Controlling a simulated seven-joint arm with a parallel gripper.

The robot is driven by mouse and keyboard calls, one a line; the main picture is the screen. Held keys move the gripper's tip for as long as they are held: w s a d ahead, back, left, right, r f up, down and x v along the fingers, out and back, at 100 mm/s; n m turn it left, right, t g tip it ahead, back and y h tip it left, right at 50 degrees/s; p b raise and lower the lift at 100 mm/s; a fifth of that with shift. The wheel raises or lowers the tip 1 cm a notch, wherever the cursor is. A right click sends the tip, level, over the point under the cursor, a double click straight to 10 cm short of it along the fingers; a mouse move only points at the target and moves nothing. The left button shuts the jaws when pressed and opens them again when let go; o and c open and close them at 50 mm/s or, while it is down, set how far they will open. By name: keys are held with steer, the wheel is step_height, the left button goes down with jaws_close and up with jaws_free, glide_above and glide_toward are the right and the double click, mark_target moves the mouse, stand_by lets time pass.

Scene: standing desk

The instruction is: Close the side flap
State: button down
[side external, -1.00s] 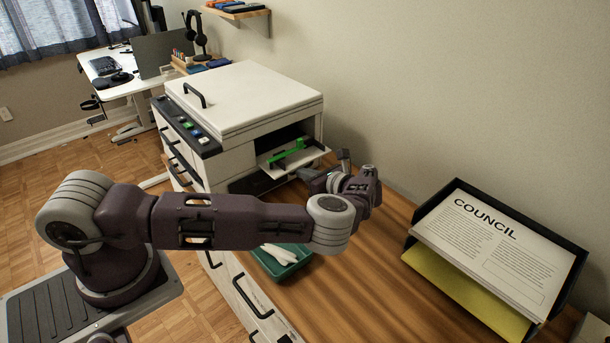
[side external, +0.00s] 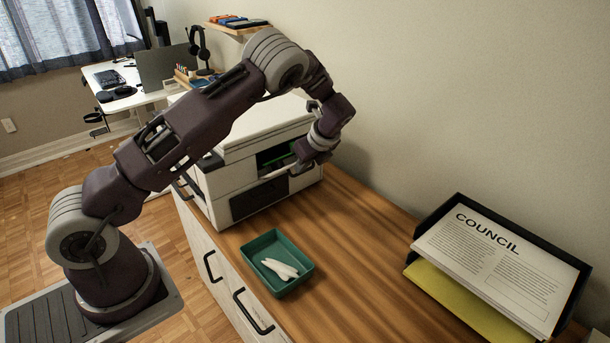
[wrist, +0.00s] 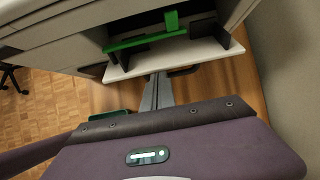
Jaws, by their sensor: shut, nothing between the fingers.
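The white printer (side external: 212,190) stands on the wooden desk. Its side flap (wrist: 200,54) is folded down, a white shelf with a green guide (wrist: 146,41) and dark brackets on it. In the side external view the flap (side external: 272,173) is partly hidden by my wrist. In the side external view my gripper (side external: 306,163) is at the printer's right side.
A teal tray (side external: 249,242) with white items lies in front of the printer. A black paper tray (side external: 579,288) with a "COUNCIL" sheet and yellow paper stands at the right. The desk between is clear. The wall is close behind my wrist.

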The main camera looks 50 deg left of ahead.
mark_target(286, 140)
steer(key=a+r+h, duration=0.2)
steer(key=shift+r+h, duration=0.1)
steer(key=shift+h, duration=0.3)
steer(key=a+h, duration=0.1)
steer(key=a+r+h, duration=0.1)
steer(key=h, duration=0.1)
steer(key=shift+a+r, duration=0.45)
steer(key=shift+a, duration=0.4)
steer(key=shift+a+r, duration=0.2)
steer(key=shift+a, duration=0.35)
